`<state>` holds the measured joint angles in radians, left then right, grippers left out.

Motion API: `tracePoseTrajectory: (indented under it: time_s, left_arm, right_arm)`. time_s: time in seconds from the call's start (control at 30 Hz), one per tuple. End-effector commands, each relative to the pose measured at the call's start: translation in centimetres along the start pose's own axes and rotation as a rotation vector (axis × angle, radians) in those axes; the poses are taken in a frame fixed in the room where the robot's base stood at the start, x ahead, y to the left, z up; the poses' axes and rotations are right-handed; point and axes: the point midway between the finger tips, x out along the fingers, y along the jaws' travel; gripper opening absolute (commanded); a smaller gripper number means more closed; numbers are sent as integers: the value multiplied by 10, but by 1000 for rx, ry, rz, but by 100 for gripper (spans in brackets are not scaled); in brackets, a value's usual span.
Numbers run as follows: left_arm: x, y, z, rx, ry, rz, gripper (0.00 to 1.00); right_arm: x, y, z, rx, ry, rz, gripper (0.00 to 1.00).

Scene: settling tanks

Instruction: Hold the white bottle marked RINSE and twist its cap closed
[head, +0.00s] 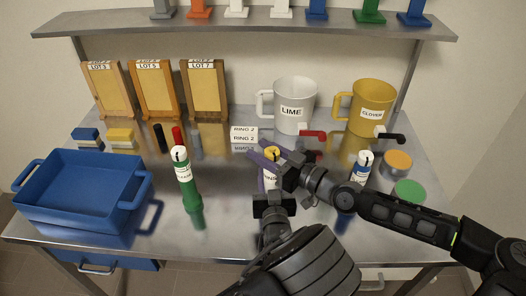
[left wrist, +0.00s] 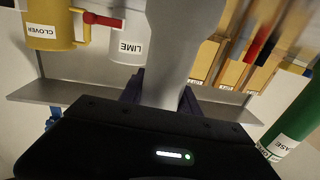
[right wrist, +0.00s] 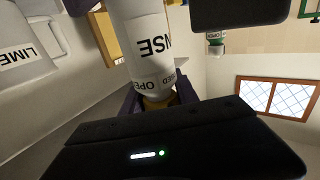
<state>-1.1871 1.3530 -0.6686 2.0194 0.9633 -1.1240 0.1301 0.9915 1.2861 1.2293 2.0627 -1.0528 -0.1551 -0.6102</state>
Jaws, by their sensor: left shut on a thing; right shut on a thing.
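The white bottle (head: 270,180) marked RINSE stands in front of me near the table's middle, partly hidden by my grippers. Its body fills the middle of the left wrist view (left wrist: 168,60), and part of its lettering shows in the right wrist view (right wrist: 140,40). My left gripper (head: 272,192) is shut on the bottle body from the front. The yellow cap (head: 271,152) is at the top; it looks brownish in the right wrist view (right wrist: 158,102). My right gripper (head: 271,157) is shut on the cap. A collar under the lettering reads OPEN; the other word is partly cut off.
A green bottle (head: 187,180) stands to the left, a blue bottle (head: 345,192) to the right. A blue tray (head: 75,212) is at the left edge. The LIME mug (head: 294,95) and CLOVER mug (head: 371,95) stand behind. Bare table lies between the green and white bottles.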

Motion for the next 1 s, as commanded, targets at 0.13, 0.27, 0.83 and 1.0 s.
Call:
tracePoseTrajectory:
  time_s: [0.13,0.27,0.83,1.0]
  left_arm:
    - [-1,6,0,3,0,13,0]
    - [-1,7,0,3,0,15,0]
    - [0,5,0,1,0,10,0]
    - [0,4,0,1,0,8,0]
  right_arm:
    - [2,-7,4,-3,-13,27,0]
    - [-1,-2,3,-2,-11,67,0]
    - [-3,3,1,-1,-3,91,50]
    - [-3,4,0,-2,-2,93,58]
